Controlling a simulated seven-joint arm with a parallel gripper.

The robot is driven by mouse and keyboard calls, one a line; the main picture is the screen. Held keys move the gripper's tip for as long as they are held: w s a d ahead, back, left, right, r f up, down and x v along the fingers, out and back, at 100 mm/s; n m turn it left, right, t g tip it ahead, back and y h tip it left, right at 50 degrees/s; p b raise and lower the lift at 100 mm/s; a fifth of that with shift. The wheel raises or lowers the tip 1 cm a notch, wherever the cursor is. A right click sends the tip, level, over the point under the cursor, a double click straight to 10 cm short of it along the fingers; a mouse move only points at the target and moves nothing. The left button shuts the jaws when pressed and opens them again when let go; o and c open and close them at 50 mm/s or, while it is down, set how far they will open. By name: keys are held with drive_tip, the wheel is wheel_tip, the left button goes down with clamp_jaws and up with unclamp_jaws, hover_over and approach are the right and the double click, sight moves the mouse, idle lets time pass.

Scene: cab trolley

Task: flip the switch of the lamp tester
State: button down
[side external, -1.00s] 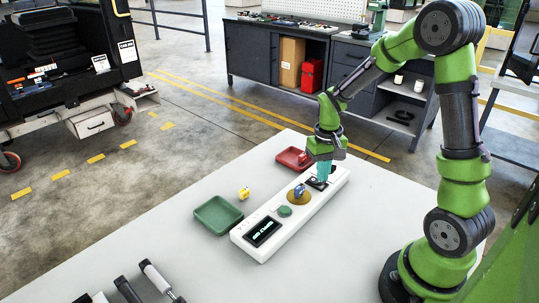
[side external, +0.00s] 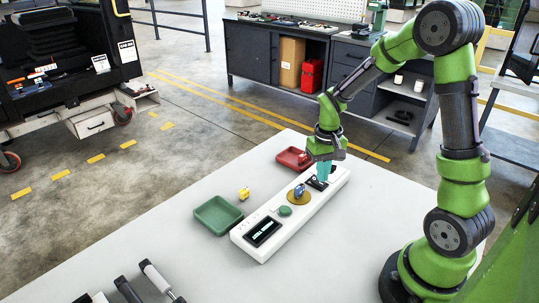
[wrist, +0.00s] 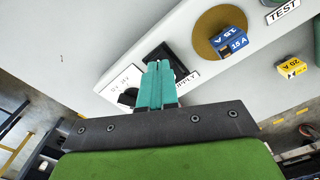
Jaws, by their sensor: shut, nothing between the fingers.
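The lamp tester (side external: 265,249) is a long white box on the pale table. It carries a lit display (side external: 262,231), a green button (side external: 285,211) and a gold disc (side external: 299,199) with a blue block on it. A black switch plate (side external: 311,187) is at its far end. In the wrist view the dark plate (wrist: 178,58) is partly covered by my fingers. My gripper (side external: 321,177) is shut and empty, its teal fingertips (wrist: 158,66) pointing down at the plate. The switch lever is hidden, and I cannot tell whether the fingers touch it.
A blue 15 A block (wrist: 231,42) sits on the disc close to my fingers. A yellow block (side external: 243,193) stands on the table. A green tray (side external: 228,224) and a red tray (side external: 285,157) lie left of the tester.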

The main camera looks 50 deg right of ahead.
sight(321, 185)
wheel_tip(321, 185, up, 6)
idle(0.6)
drive_tip(key=shift+s+a+f, duration=0.1)
drive_tip(key=shift+a+f, duration=0.05)
drive_tip(key=shift+f, duration=0.05)
drive_tip(key=s+a+r+n+t+y, duration=0.2)
drive_tip(key=s+a+r+t, duration=0.5)
drive_tip(key=a+r, duration=0.6)
drive_tip(key=shift+s+a, duration=0.9)
drive_tip(key=shift+s, duration=0.3)
